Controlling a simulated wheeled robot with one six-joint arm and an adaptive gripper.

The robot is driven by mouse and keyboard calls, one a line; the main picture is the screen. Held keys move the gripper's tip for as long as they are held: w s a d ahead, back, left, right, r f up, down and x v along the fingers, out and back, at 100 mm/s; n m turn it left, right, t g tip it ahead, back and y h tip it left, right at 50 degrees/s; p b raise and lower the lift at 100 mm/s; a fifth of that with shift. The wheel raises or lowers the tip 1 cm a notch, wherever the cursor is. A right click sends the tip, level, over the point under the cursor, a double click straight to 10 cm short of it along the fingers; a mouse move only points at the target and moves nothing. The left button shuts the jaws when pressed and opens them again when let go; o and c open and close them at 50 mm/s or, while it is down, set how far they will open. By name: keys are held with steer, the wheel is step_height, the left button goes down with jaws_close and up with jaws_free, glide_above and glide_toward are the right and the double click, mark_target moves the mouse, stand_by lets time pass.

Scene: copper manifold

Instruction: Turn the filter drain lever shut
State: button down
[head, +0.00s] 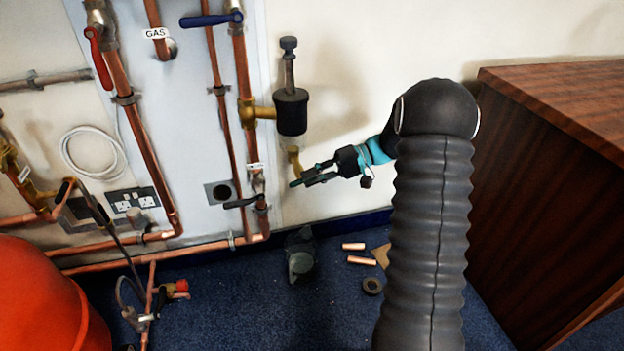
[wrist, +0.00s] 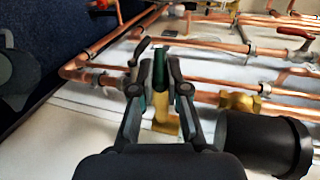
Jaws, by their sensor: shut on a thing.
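The filter (head: 291,112) is a black cylinder on the wall, with a brass drain (head: 294,160) below it. In the wrist view the filter (wrist: 262,143) is at lower right and the brass drain (wrist: 163,112) is between my fingers. The drain lever (wrist: 160,68) is dark green and lies between my fingertips. My gripper (head: 306,180) reaches in from the right, just below the filter. In the wrist view my gripper (wrist: 159,66) is shut on the lever. In the head view the fingers hide most of the lever, so its angle is hard to tell there.
A black-handled valve (head: 241,202) is just left of my gripper on a copper pipe (head: 247,150). Red (head: 99,58) and blue (head: 211,19) levers are higher up. A wooden cabinet (head: 540,150) stands at right. Copper offcuts (head: 360,260) lie on the carpet.

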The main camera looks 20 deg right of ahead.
steer(key=shift+f+y+b, duration=0.25)
steer(key=shift+y+b, duration=0.05)
steer(key=shift+y, duration=0.55)
steer(key=shift+f+y+b, duration=0.2)
steer(key=shift+y+b, duration=0.1)
steer(key=shift+y, duration=0.55)
steer(key=c, duration=1.2)
jaws_free()
steer(key=d, duration=0.7)
steer(key=shift+d+f, duration=0.2)
steer(key=shift+d, duration=0.1)
